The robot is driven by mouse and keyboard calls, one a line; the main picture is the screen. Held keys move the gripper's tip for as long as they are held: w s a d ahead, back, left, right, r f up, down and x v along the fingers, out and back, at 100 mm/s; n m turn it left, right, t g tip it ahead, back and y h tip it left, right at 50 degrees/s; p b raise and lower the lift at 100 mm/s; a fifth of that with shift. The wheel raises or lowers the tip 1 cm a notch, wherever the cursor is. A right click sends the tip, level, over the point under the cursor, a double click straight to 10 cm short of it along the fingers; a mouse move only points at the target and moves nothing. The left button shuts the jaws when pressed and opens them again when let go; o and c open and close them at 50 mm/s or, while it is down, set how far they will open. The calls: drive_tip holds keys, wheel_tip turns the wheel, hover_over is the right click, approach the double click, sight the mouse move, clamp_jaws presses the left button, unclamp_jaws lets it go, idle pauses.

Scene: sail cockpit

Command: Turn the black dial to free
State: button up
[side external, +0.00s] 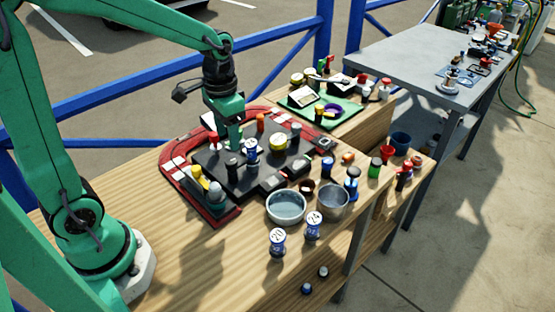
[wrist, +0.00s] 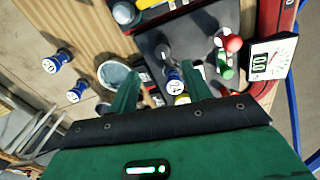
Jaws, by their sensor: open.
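My gripper (side external: 233,145) points down over the dark board (side external: 212,158) in the side external view. In the wrist view its two green fingers (wrist: 160,72) are apart, with no object clearly gripped. A small black upright piece (side external: 232,166) stands just below the fingers; I cannot tell whether it is the black dial. No marking for free is readable. A blue-and-white numbered piece (side external: 251,147) stands right of the fingers. In the wrist view a similar blue-and-white piece (wrist: 173,82) shows between the fingers.
A red frame (side external: 226,218) borders the board. Several coloured knobs crowd it, including a yellow one (side external: 278,144) and a red-topped one (side external: 213,139). Two metal bowls (side external: 286,206) (side external: 333,201) stand at the front right. A blue railing (side external: 110,90) runs behind. Bare wood lies at front left.

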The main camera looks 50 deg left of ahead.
sight(231, 162)
drive_tip(key=shift+f, duration=0.25)
drive_tip(key=shift+a+f, duration=0.15)
drive_tip(key=shift+f, duration=3.65)
drive_tip(key=shift+c, duration=0.4)
drive_tip(key=c, duration=0.9)
